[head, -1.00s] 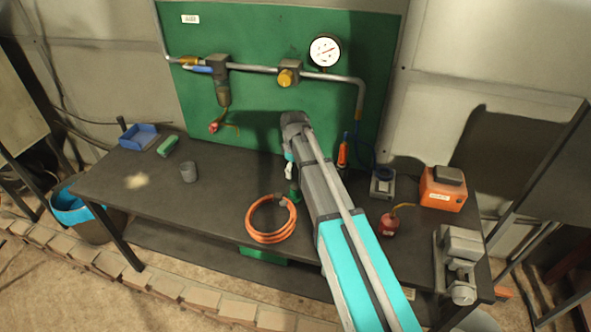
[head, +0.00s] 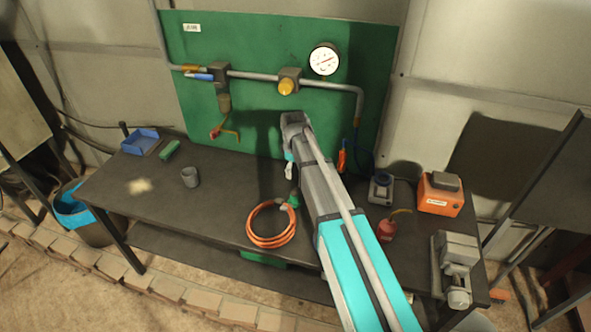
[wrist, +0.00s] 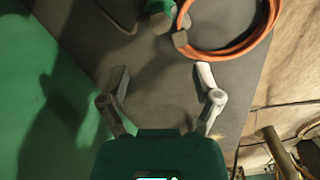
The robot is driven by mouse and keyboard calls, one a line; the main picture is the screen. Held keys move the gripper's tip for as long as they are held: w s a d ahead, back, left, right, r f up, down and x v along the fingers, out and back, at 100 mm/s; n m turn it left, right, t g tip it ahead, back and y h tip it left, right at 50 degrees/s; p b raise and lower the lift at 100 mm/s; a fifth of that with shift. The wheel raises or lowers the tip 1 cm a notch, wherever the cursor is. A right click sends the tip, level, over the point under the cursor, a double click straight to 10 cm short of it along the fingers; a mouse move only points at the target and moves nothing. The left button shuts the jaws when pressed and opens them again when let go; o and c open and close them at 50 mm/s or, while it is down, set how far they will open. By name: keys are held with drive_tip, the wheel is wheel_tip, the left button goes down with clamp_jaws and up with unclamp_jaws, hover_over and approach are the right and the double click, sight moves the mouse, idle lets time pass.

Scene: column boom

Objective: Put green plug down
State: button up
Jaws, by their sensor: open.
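The green plug (head: 294,202) lies on the dark workbench (head: 225,215), right beside the end fitting of the orange hose coil (head: 271,240). In the wrist view part of the green plug (wrist: 156,18) shows at the top edge, beyond my fingertips and apart from them; the rest is cut off by the frame. My gripper (wrist: 160,76) is open and empty, its two fingers spread over bare bench top. In the head view my gripper (head: 289,170) is mostly hidden by my arm, with only a pale finger showing.
A green backboard (head: 265,130) with pipes and a gauge (head: 324,59) rises behind the bench. A grey cup (head: 190,177) stands left. A red can (head: 387,230), orange box (head: 440,195) and vise (head: 456,265) are on the right. Bench between cup and coil is clear.

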drive_tip(key=s+d+m, duration=0.5)
drive_tip(key=s+d, duration=0.1)
drive_tip(key=s, duration=0.5)
drive_tip(key=s+d+m, duration=0.6)
drive_tip(key=s, duration=0.5)
drive_tip(key=shift+s, duration=0.15)
